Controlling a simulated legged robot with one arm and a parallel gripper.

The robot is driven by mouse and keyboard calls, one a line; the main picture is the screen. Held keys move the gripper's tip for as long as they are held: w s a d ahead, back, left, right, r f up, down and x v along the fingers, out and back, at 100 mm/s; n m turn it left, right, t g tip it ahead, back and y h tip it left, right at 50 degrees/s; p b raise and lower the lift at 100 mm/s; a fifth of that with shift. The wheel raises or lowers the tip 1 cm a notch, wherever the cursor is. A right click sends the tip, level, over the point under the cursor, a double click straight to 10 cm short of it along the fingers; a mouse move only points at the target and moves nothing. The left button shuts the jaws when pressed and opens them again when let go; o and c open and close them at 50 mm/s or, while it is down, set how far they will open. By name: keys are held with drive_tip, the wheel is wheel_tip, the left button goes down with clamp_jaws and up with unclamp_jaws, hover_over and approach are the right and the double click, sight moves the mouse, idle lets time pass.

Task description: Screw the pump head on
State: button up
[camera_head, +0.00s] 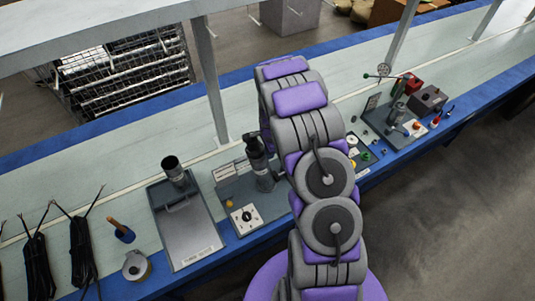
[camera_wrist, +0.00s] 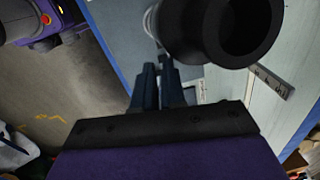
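A dark upright cylinder, which looks like a pump body (camera_head: 258,158), stands on a grey board (camera_head: 227,188) left of my arm. My gripper is mostly hidden behind my arm in the head view. In the wrist view, the two dark blue fingers of my gripper (camera_wrist: 160,72) are close together with a narrow gap. Just beyond their tips is a dark cylinder (camera_wrist: 205,38) with a wide open end facing right. I cannot tell whether the fingers touch it. Another dark open-topped tube (camera_head: 173,170) stands on a grey labelled tray (camera_head: 190,235). I cannot tell which part is the pump head.
A white dial panel (camera_head: 246,218) sits on the board. To the left are black cable bundles (camera_head: 82,250), an orange-handled tool (camera_head: 121,230) and a tape roll (camera_head: 136,266). More small devices (camera_head: 397,118) stand at the right. Grey posts (camera_head: 211,85) rise behind the bench's work strip.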

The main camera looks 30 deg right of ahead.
drive_tip(key=w+n, duration=0.1)
drive_tip(key=n, duration=0.1)
drive_tip(key=w+d+n+g, duration=0.1)
drive_tip(key=n, duration=0.1)
drive_tip(key=w+d+n, duration=0.1)
drive_tip(key=n, duration=0.1)
drive_tip(key=shift+w+d+n+g+y, duration=0.1)
drive_tip(key=shift+n+g+y, duration=0.2)
drive_tip(key=shift+n+y, duration=0.1)
drive_tip(key=shift+c, duration=0.3)
clamp_jaws()
drive_tip(key=s+m, duration=0.1)
drive_tip(key=a+m, duration=0.1)
drive_tip(key=m, duration=0.1)
drive_tip(key=shift+s+t+p, duration=0.4)
